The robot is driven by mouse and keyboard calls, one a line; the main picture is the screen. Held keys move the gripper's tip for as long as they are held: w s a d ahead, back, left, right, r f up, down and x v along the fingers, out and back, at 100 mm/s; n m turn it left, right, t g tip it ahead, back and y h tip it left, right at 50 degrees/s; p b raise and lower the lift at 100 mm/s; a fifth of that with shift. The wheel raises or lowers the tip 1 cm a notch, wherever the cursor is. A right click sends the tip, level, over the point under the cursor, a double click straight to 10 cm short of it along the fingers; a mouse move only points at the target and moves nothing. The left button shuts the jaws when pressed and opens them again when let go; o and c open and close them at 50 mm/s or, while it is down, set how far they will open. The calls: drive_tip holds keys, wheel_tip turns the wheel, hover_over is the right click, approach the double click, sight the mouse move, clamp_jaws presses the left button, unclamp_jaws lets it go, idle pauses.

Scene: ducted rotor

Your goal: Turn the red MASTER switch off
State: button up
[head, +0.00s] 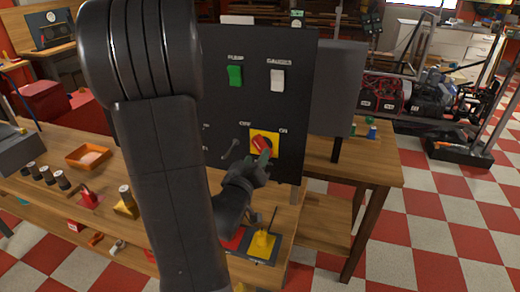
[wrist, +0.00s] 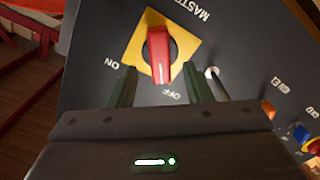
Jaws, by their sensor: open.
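The red MASTER switch (wrist: 159,52) is a rotary handle on a yellow square plate (wrist: 184,48), set in a dark panel. It also shows in the head view (head: 262,146), slanting from upper left to lower right, with OFF printed at upper left and ON at right. In the wrist view the handle stands nearly vertical, between the ON and OFF labels; which one it indicates is unclear. My gripper (wrist: 160,76) is open in front of the panel, one green-tipped finger on each side of the handle's near end. Gaps show on both sides. In the head view my gripper (head: 262,163) partly covers the plate's lower edge.
A toggle lever (head: 230,149) is left of the switch; it also appears close to my right finger in the wrist view (wrist: 216,84). Green PUMP (head: 235,75) and white GAUGES (head: 277,79) rockers are above. A yellow-based control (head: 262,244) is below my gripper.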

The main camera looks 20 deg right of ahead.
sight(261, 150)
drive_tip(key=shift+p+x, duration=0.35)
drive_tip(key=shift+x, duration=1.95)
drive_tip(key=shift+s, duration=0.1)
